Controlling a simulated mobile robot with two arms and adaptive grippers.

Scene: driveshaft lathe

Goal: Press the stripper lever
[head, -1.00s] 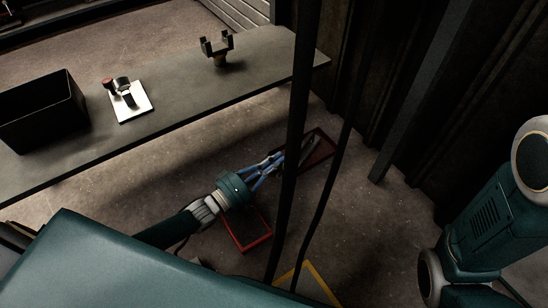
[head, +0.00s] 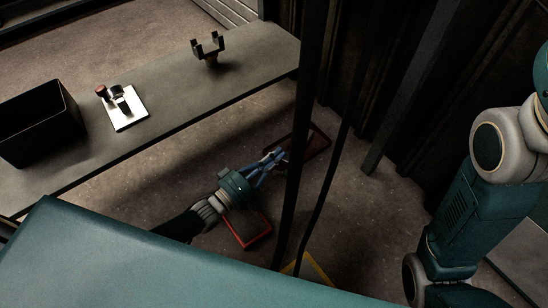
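A small device with a lever sits on a white base plate (head: 131,118) on the grey table; it looks like the stripper. Its lever ends in a reddish-brown knob (head: 101,91) at the upper left of the plate. My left gripper (head: 278,157) is over the floor beyond the table's near edge, well to the right of the device and apart from it. Its blue fingers are small and dark, partly against a black post, so their opening is unclear. I see nothing held. My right arm is at the right edge; its gripper is out of view.
A black open bin (head: 40,125) stands left of the device on the table (head: 170,95). A forked holder (head: 209,50) stands at the table's far right end. Dark posts (head: 297,150) rise beside my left gripper. Red (head: 250,240) and yellow frames lie on the floor.

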